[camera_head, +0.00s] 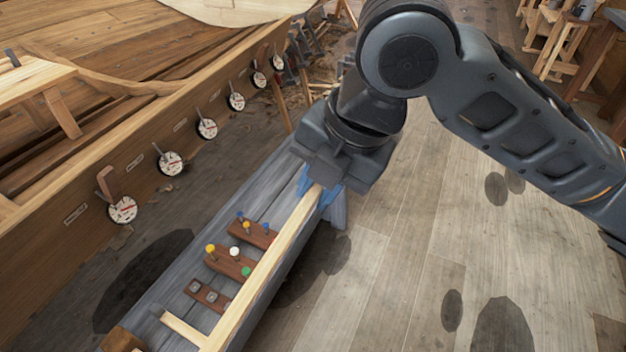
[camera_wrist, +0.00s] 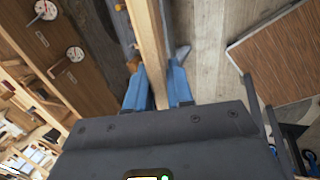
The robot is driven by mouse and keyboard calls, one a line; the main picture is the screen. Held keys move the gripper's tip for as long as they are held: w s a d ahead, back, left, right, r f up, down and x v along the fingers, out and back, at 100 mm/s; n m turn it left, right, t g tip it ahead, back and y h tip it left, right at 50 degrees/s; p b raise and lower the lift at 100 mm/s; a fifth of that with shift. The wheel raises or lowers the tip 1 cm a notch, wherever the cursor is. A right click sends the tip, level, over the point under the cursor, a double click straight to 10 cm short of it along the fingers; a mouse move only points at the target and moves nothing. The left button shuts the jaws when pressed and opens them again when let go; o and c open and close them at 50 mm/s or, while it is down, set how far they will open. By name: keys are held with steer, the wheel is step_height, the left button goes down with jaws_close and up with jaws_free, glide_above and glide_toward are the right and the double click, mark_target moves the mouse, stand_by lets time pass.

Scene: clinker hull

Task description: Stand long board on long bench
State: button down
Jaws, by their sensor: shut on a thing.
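The long board (camera_head: 268,262) is a pale wooden strip running from my gripper (camera_head: 318,188) down to the lower left. A short pale crosspiece (camera_head: 183,329) meets it near its lower end. The board lies along the right edge of the grey long bench (camera_head: 270,190); I cannot tell whether it touches the bench top. In the wrist view the board (camera_wrist: 149,45) passes between the blue fingers of my gripper (camera_wrist: 156,82), which are shut on it. My wrist hides the board's near end there, and the picture's bottom edge cuts its far end in the head view.
Brown peg blocks (camera_head: 229,263) with coloured pegs and a small block with metal pieces (camera_head: 206,295) sit on the bench left of the board. The wooden hull (camera_head: 85,190) with round dials fills the left. Open plank floor (camera_head: 420,240) lies to the right.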

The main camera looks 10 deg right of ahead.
steer(key=w+d+f+m+h, duration=0.2)
steer(key=w+d+f+m, duration=0.1)
steer(key=d+f+m, duration=0.3)
steer(key=w+d+f+m+h, duration=0.3)
steer(key=d+f+m, duration=0.4)
steer(key=f+m, duration=0.4)
steer(key=shift+w+f+t, duration=0.3)
steer(key=shift+w+f, duration=0.05)
steer(key=shift+f, duration=0.3)
steer(key=shift+a+h, duration=0.1)
steer(key=shift+h, duration=0.2)
